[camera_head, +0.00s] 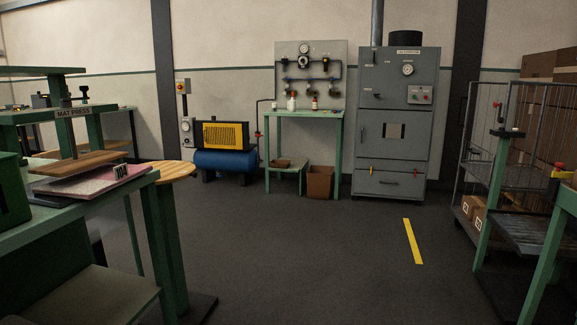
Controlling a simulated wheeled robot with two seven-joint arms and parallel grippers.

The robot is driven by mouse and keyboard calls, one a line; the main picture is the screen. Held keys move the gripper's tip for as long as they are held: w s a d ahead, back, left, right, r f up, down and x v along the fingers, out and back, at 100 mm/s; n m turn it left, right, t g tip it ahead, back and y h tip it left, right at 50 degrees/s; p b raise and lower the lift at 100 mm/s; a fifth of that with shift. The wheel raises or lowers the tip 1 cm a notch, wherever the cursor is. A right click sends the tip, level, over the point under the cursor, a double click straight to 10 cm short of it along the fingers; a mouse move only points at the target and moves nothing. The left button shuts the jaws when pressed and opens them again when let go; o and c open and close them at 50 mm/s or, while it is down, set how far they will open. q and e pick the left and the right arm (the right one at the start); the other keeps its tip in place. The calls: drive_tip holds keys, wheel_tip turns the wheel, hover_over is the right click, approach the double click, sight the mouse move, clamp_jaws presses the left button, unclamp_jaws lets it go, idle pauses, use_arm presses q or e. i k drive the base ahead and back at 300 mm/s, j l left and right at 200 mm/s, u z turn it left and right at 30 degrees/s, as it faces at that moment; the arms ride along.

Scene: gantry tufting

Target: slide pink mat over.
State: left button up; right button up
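The pink mat (90,181) lies flat on the green-framed table at the left, under the raised wooden plate (78,162) of the mat press (73,113). The gap between mat and plate is too small to judge. Neither of my grippers shows in the head view.
A round wooden top (178,171) adjoins the table's right side. A blue compressor (226,161), a green bench (305,115) and a grey cabinet (395,145) stand at the back. A wire cart (500,150) is at the right. The middle floor is clear, with a yellow stripe (412,241).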

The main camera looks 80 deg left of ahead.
sight(89, 183)
drive_tip(key=u, duration=4)
